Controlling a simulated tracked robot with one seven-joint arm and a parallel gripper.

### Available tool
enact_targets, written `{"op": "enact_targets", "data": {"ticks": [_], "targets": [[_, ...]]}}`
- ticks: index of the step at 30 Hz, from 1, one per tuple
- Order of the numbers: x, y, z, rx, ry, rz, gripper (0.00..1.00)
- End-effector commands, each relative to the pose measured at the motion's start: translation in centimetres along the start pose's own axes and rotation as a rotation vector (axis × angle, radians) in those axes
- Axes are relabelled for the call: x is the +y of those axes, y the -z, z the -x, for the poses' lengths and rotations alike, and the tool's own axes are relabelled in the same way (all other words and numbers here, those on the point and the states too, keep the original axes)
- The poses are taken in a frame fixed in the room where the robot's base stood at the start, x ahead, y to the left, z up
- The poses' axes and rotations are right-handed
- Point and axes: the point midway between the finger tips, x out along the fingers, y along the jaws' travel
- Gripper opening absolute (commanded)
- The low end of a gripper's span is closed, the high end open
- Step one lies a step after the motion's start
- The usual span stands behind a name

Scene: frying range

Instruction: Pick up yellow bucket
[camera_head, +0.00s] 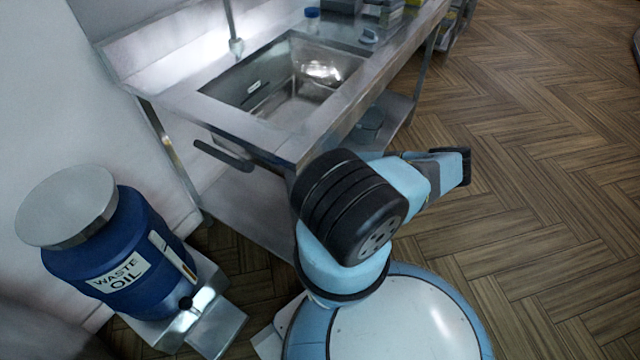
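No yellow bucket can be made out in this view. My arm rises from my round white and blue base at the bottom middle. It bends at a large black joint and reaches right, ending in a dark part beside the sink table. No gripper fingers can be made out, so my gripper does not show. My arm hides part of the table's front and the floor behind it.
A steel sink table (285,145) stands along the wall, with a dark container (368,127) on its lower shelf. A blue waste oil drum (118,262) with a grey lid stands at the left. The wooden floor (545,190) at the right is clear.

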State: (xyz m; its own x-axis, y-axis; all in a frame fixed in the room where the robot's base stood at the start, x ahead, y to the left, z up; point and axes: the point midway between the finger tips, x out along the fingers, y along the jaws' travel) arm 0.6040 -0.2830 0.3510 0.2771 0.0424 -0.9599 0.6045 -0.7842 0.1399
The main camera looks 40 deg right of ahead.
Motion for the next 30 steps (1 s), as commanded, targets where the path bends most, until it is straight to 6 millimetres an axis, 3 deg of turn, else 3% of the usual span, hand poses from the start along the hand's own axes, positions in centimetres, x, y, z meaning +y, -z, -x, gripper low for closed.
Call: {"op": "enact_targets", "data": {"ticks": [5, 17, 30], "targets": [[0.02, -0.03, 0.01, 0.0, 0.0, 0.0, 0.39], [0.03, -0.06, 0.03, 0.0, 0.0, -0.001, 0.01], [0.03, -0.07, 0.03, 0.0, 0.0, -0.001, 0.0]]}}
